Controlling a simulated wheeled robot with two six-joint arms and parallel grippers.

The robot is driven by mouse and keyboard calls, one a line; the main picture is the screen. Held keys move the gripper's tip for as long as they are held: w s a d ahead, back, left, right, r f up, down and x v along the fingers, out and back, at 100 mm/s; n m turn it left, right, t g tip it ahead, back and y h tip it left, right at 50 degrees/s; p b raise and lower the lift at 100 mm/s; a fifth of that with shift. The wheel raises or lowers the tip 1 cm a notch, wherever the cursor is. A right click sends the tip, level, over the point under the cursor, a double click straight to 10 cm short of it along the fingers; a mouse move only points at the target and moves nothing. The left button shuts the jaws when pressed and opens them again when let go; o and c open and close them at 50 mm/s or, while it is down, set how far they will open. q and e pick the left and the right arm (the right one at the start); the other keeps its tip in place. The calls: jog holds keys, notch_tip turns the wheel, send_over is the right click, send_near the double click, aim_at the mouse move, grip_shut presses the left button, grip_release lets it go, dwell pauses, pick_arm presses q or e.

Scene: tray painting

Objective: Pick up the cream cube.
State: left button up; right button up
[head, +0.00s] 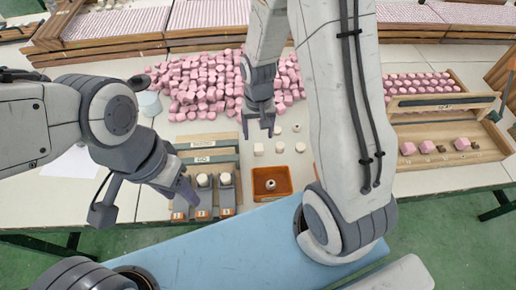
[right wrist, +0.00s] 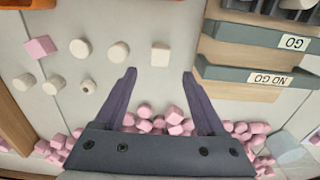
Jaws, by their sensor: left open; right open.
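The cream cube (head: 258,149) sits on the white table in front of my right gripper (head: 258,130), to the left of other small pale pieces. In the right wrist view the cream cube (right wrist: 160,54) lies just beyond and between the two fingertips. My right gripper (right wrist: 159,74) is open and empty, pointing at the cube without visibly touching it. My left gripper (head: 186,190) is over the slotted holder (head: 203,213) at the front left; its fingers are partly hidden.
Several pale round pieces (right wrist: 118,52) and a pink cube (right wrist: 40,46) lie beside the cream cube. An orange tray (head: 287,190) stands in front, and GO and NO GO racks (head: 190,151) stand to the left. A large pink pile (head: 205,85) lies behind.

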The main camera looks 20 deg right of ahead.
aim_at(258, 145)
jog(key=shift+f, duration=2.8)
jog(key=shift+c, duration=0.3)
grip_shut()
jog(key=shift+r, duration=0.1)
